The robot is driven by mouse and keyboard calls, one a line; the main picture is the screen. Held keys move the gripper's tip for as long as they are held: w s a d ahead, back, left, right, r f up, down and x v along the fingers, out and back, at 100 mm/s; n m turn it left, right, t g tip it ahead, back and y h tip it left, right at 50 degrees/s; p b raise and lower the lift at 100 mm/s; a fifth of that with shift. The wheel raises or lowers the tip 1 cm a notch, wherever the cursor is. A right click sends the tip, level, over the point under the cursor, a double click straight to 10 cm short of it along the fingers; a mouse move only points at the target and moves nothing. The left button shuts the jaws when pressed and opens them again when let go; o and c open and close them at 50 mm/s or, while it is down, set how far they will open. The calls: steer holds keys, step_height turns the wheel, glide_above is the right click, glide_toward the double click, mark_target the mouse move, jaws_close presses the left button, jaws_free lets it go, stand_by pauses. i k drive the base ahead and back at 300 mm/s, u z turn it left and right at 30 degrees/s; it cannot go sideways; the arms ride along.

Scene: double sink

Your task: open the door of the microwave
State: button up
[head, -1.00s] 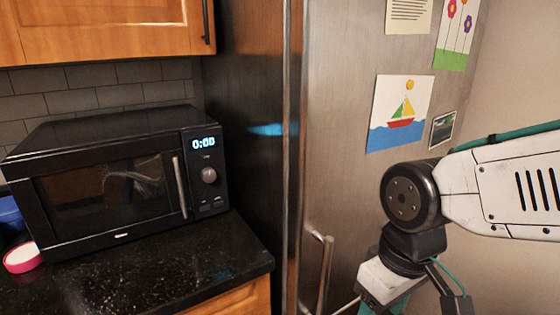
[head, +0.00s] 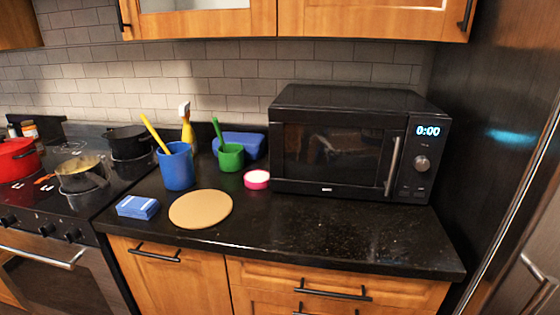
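The black microwave (head: 350,100) stands on the dark countertop at the right, against the tiled wall. Its door (head: 335,152) is shut, with a dark window and a vertical silver handle (head: 392,165) on the door's right side. The control panel (head: 421,155) to the right of the handle has a lit display reading 0:00 and a round knob. My gripper is not in the head view.
On the dark countertop (head: 300,228) are a blue cup (head: 176,168), a green cup (head: 231,158), a pink round container (head: 257,180), a beige disc (head: 201,209) and blue sponges (head: 138,207). A stove (head: 50,205) is at left, a fridge (head: 500,130) at right. Counter before the microwave is clear.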

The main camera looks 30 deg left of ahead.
mark_target(338, 152)
steer(key=u, duration=0.95)
